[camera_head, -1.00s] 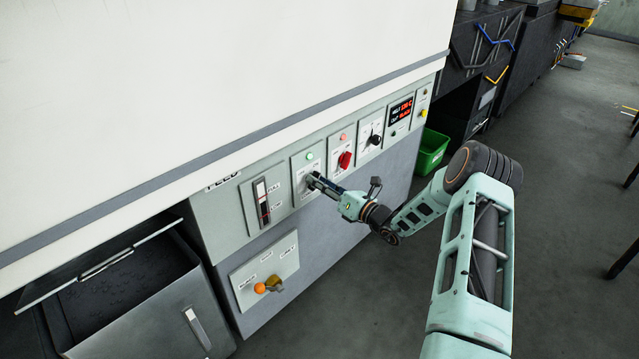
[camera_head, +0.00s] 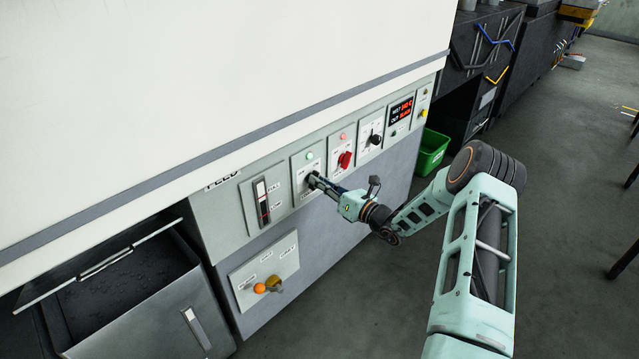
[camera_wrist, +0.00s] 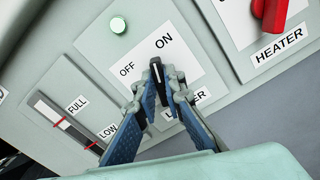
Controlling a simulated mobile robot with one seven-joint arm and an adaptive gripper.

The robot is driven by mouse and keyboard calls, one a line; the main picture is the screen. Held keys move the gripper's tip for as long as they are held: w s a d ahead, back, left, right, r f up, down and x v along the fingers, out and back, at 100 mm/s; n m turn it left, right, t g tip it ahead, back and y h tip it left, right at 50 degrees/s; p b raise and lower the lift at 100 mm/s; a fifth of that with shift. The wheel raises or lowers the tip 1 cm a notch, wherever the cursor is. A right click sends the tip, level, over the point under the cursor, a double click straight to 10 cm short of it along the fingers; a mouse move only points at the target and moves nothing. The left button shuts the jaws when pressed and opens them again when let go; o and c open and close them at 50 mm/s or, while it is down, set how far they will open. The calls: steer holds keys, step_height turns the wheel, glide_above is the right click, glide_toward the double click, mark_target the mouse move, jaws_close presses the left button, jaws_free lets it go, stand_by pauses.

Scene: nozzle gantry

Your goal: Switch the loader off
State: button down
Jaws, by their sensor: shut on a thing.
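The loader switch (camera_wrist: 157,84) is a black rotary knob with a white mark on a white-labelled panel (camera_head: 302,163). Its OFF label is at the left and its ON label at the right. The knob seems to point towards ON. A green lamp (camera_wrist: 118,25) sits above it, also seen in the head view (camera_head: 309,155). My gripper (camera_wrist: 158,82) is shut on the knob, one blue-grey finger on each side. The fingers hide part of the LOADER name label and the knob's base. In the head view my gripper (camera_head: 313,181) reaches the panel from the right.
The red heater switch (camera_head: 345,159) is just right of the loader panel, with another black knob (camera_head: 374,139) beyond. A level gauge (camera_head: 263,203) is at the left. Below are an orange knob (camera_head: 260,288) and an open grey bin (camera_head: 150,305).

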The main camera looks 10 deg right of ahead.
steer(key=n+b, duration=0.2)
steer(key=n, duration=0.3)
steer(key=n+b, duration=0.2)
steer(key=n, duration=0.3)
steer(key=shift+s+a+f, duration=0.1)
steer(key=shift+s+a, duration=0.05)
steer(key=shift+a, duration=0.05)
steer(key=shift+n, duration=0.3)
steer(key=c, duration=2)
jaws_free()
steer(key=shift+s+d, duration=0.1)
steer(key=v, duration=1.1)
steer(key=shift+s+d, duration=0.2)
steer(key=shift+s, duration=0.15)
